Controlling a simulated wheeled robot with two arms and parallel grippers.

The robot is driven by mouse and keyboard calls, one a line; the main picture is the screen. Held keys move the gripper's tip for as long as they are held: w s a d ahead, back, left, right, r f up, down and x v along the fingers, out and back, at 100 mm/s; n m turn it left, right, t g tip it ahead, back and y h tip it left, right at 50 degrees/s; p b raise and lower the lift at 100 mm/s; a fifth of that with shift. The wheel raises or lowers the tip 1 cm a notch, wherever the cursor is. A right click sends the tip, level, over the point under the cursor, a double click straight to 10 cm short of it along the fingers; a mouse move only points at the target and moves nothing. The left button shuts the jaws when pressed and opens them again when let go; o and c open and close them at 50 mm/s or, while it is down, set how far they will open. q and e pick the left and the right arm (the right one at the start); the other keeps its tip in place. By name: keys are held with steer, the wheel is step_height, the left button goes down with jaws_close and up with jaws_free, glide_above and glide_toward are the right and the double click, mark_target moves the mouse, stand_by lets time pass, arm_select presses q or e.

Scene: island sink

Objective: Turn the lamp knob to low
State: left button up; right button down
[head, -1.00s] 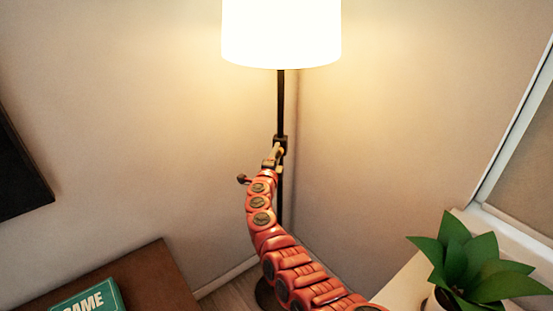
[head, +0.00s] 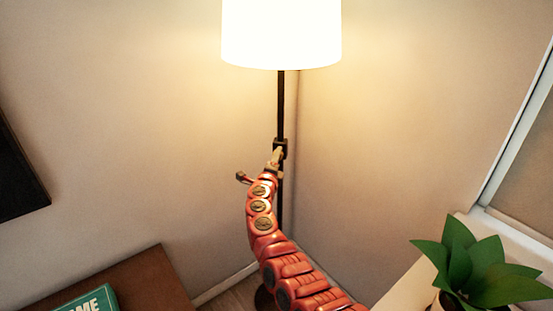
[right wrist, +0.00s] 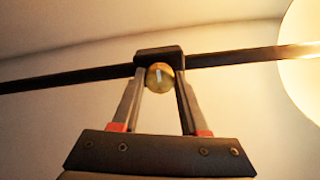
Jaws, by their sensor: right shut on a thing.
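The floor lamp has a lit white shade (head: 281,33) and a thin black pole (head: 281,105) in the corner. Its round brass knob (right wrist: 160,76) sits on a black block (right wrist: 158,52) on the pole, with a light mark on its face. My right gripper (head: 278,153) reaches the block from below in the head view. In the right wrist view its two fingers (right wrist: 160,84) are on either side of the knob, shut on it. The knob is hidden by the gripper in the head view. My left gripper is not in view.
A brown table (head: 150,285) with a green game box (head: 88,301) is at lower left. A potted plant (head: 470,265) stands on a white ledge at lower right. A dark panel (head: 20,170) is on the left wall. Walls stand close behind the lamp.

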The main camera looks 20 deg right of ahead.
steer(key=shift+c, duration=2.1)
jaws_free()
steer(key=shift+a, duration=0.1)
steer(key=v, duration=1.7)
steer(key=shift+s+b, duration=0.2)
steer(key=shift+b, duration=0.1)
